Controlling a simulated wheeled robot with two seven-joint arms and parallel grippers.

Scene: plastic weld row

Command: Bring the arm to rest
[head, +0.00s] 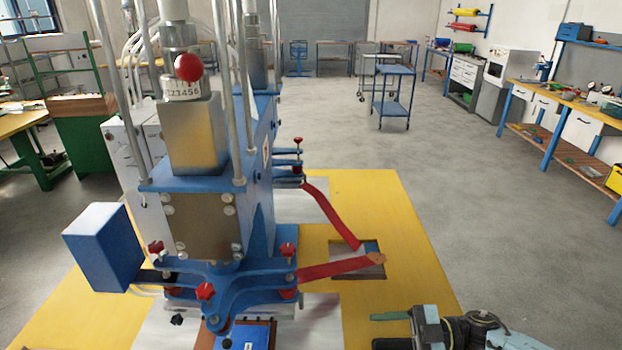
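My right gripper (391,330) shows at the bottom edge, right of centre, pointing left. Its two fingers are apart with nothing seen between them, and the rest of my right arm (480,330) runs off the bottom right. My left gripper and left arm are not in view. The blue welding machine (262,200) stands left of centre. Its red lever (335,270) reaches out to the right, and a second red lever (330,215) slopes down behind it. The gripper is apart from both levers.
A yellow floor platform (400,240) surrounds the machine. A blue box (103,247) juts out on the machine's left. A workbench (560,105) stands along the right wall, and a blue trolley (393,95) stands farther back. The grey floor between is clear.

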